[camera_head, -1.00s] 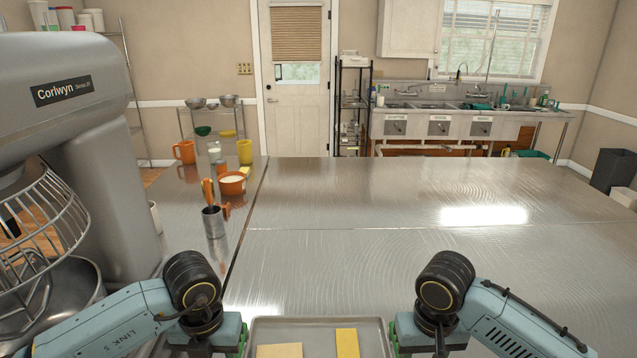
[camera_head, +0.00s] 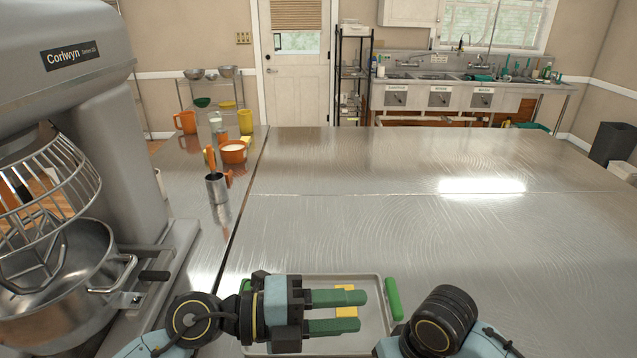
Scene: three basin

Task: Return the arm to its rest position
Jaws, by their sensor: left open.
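My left gripper (camera_head: 362,311) comes in from the lower left and points right across the tray at the bottom of the view. Its two green fingers are apart, with nothing seen between their tips. My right gripper (camera_head: 393,298) is mostly hidden behind its own arm. Only one green finger shows, at the tray's right edge, so its opening cannot be judged.
The grey metal tray (camera_head: 377,330) holds a yellow block (camera_head: 346,302), partly covered by my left fingers. A stand mixer (camera_head: 95,150) is on the left. A metal cup (camera_head: 217,188) and orange bowl (camera_head: 233,153) stand beyond. The metal table (camera_head: 430,230) is clear at centre and right.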

